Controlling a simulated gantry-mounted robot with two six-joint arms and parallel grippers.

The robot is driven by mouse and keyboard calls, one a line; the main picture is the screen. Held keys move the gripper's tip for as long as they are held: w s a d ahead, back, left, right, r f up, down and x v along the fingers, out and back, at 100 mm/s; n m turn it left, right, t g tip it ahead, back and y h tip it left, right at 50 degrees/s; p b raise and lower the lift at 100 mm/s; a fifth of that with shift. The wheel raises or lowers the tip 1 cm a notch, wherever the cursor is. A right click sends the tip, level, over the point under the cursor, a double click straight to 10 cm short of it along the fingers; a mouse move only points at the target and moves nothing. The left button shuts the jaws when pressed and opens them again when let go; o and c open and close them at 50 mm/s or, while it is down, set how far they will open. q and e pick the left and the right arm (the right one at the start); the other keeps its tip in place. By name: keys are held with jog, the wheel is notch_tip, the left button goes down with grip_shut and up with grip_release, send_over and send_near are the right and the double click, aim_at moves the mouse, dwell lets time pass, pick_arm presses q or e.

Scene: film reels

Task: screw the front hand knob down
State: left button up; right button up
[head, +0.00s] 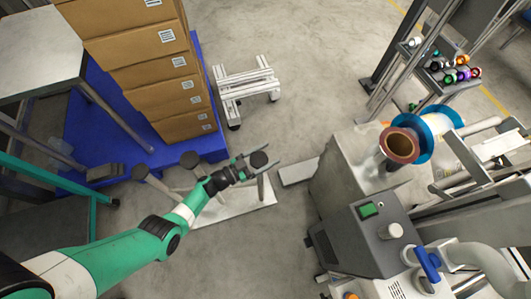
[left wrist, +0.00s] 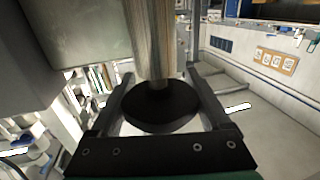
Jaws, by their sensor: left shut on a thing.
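A black round hand knob (head: 259,159) sits at the end of a grey metal post (head: 261,186) on a pale base plate (head: 232,209). My left gripper (head: 250,163) is shut on this knob, with one finger on each side. In the left wrist view the black knob (left wrist: 160,110) lies between the two fingers (left wrist: 160,88), with the metal post (left wrist: 150,45) meeting its middle. The knob's thread is hidden. My right gripper is not in view.
Stacked cardboard boxes (head: 165,85) stand on a blue pallet (head: 210,60) behind. A grey machine (head: 355,240) with a green switch and a copper-coloured roll (head: 400,146) stands at the right. A small wheeled frame (head: 247,85) stands on otherwise clear floor at the upper middle.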

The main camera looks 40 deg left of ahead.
pick_arm(q)
jog(key=shift+d+r+m+g+h, duration=0.1)
jog(key=shift+r+m+g+h, duration=0.15)
jog(key=shift+m+h, duration=0.55)
jog(key=shift+r+h, duration=0.1)
jog(key=shift+h, duration=0.2)
jog(key=o, duration=1.2)
jog(key=shift+s+f, duration=0.1)
jog(key=shift+f, duration=0.1)
jog(key=p+v, duration=0.3)
jog(key=v, duration=0.8)
jog(key=shift+s+r, duration=0.15)
jog(key=shift+s, duration=0.05)
